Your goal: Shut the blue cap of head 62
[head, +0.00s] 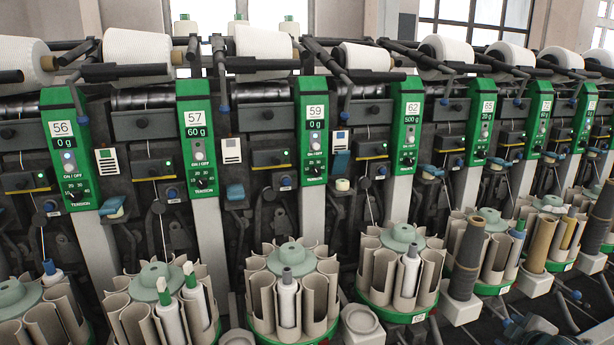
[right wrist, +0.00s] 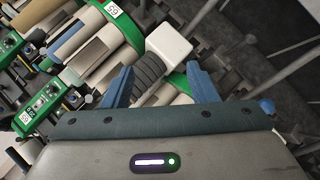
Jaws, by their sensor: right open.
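Head 62's green panel (head: 407,115) stands right of centre in the head view and reads 62 and 500 g. A pale-blue cap (head: 432,171) sits just right of the panel's lower end and looks tilted outward. Another blue cap (head: 340,163) is to the panel's left, nearer head 59. I cannot tell for sure which one belongs to head 62. My right gripper (right wrist: 160,78) is open in the right wrist view, its blue fingers apart. Between and beyond them show a dark ribbed bobbin and a white block, with no visible grip on either. My left gripper is not in view.
Head 62's bobbin carousel (head: 390,311) stands below the panel. A dark bobbin (head: 469,243) rises on a white peg to its right. Green panels of heads 59 (head: 314,130) and 65 (head: 482,130) flank head 62. White yarn cones (head: 446,50) and black arms line the top.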

